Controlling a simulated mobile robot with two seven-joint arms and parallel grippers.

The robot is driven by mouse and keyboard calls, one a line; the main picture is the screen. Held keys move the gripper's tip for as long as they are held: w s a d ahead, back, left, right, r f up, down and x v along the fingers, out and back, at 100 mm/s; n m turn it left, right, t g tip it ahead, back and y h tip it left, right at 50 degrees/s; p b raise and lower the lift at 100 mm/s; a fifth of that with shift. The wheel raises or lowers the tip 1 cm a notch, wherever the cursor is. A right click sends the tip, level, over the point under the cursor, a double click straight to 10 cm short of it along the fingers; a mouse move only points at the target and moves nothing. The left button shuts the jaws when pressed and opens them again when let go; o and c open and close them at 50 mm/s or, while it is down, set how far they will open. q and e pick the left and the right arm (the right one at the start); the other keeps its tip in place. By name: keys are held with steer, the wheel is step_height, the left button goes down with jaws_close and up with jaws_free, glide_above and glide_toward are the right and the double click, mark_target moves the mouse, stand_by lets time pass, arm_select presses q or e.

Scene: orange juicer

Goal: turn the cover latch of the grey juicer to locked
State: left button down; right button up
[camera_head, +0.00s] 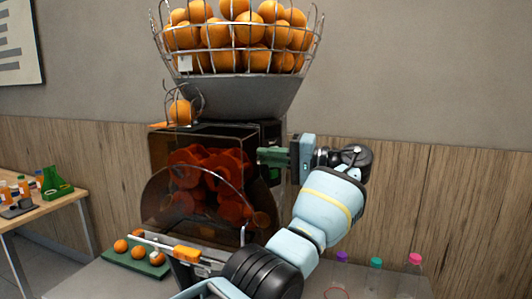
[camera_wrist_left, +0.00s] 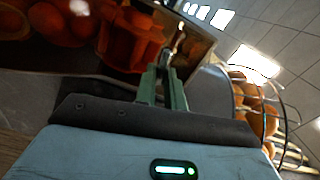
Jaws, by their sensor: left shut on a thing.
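The juicer (camera_head: 241,95) stands on the counter, with a see-through brownish cover (camera_head: 160,160) over red-orange squeezing parts. My left gripper (camera_head: 262,156) is at the upper right side edge of the cover, its green fingers pointing left at the juicer. In the left wrist view, its fingers (camera_wrist_left: 164,84) are close together at the cover's edge. They are shut on a small part there, seemingly the cover latch, which is mostly hidden by the fingers. Its turn angle cannot be told. My right gripper is not in view.
A wire basket of oranges (camera_head: 240,36) tops the juicer. A green tray (camera_head: 120,257) with several oranges lies at its front left. Bottles with coloured caps (camera_head: 376,277) stand at the lower right. A side table (camera_head: 45,209) holds small items at left.

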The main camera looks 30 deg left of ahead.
arm_select(q)
steer(key=shift+f+m+p, duration=0.15)
steer(key=shift+m+p, duration=0.15)
steer(key=shift+m, duration=0.9)
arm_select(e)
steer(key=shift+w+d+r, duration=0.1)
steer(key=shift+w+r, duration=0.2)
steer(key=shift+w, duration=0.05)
arm_select(q)
steer(key=shift+f, duration=0.1)
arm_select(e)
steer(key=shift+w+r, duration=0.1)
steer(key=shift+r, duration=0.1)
arm_select(q)
steer(key=c, duration=1.5)
jaws_free()
